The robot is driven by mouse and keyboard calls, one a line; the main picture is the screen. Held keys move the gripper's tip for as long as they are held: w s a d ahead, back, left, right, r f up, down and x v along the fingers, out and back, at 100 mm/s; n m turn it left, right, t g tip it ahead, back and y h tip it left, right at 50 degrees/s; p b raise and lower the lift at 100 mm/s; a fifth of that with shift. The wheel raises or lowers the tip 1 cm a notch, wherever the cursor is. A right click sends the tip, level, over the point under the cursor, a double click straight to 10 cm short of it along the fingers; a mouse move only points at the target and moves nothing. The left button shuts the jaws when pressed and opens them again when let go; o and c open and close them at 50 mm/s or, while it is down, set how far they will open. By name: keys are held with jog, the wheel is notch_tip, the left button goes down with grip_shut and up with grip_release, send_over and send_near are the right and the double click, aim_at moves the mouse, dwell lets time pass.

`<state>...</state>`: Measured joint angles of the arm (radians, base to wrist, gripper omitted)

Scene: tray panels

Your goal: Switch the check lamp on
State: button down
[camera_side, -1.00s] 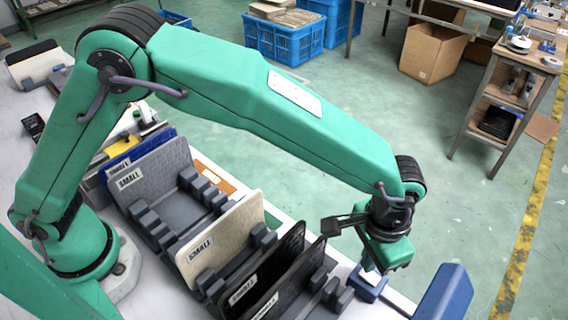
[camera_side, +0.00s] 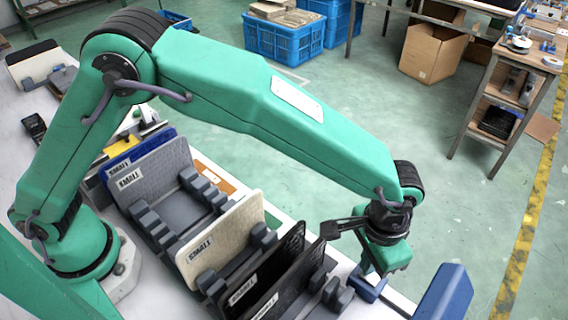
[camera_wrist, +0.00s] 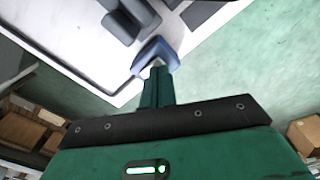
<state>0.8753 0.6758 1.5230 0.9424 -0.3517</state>
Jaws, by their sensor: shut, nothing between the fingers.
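My gripper (camera_side: 375,272) points down at the right end of the white bench, with its fingers shut and empty. A small blue housing (camera_side: 366,287) sits on the bench right at the fingertips and is partly hidden by them. In the wrist view the fingers (camera_wrist: 157,72) reach to the blue housing (camera_wrist: 156,47), which looks like an angled bracket around a pale spot beside the tips. I cannot tell whether they touch. It may be the check lamp, but no lit lamp is clear on it.
A tilted blue panel (camera_side: 441,292) stands right of my gripper. Dark grey slotted racks hold upright panels, including a cream one (camera_side: 222,245), a grey one (camera_side: 152,172) and black ones (camera_side: 280,268), several labelled SMALL. Open green floor lies beyond the bench edge.

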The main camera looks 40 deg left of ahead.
jog(key=shift+f, duration=0.55)
dwell(0.4)
jog(key=shift+r, duration=0.1)
jog(key=shift+r, duration=3.45)
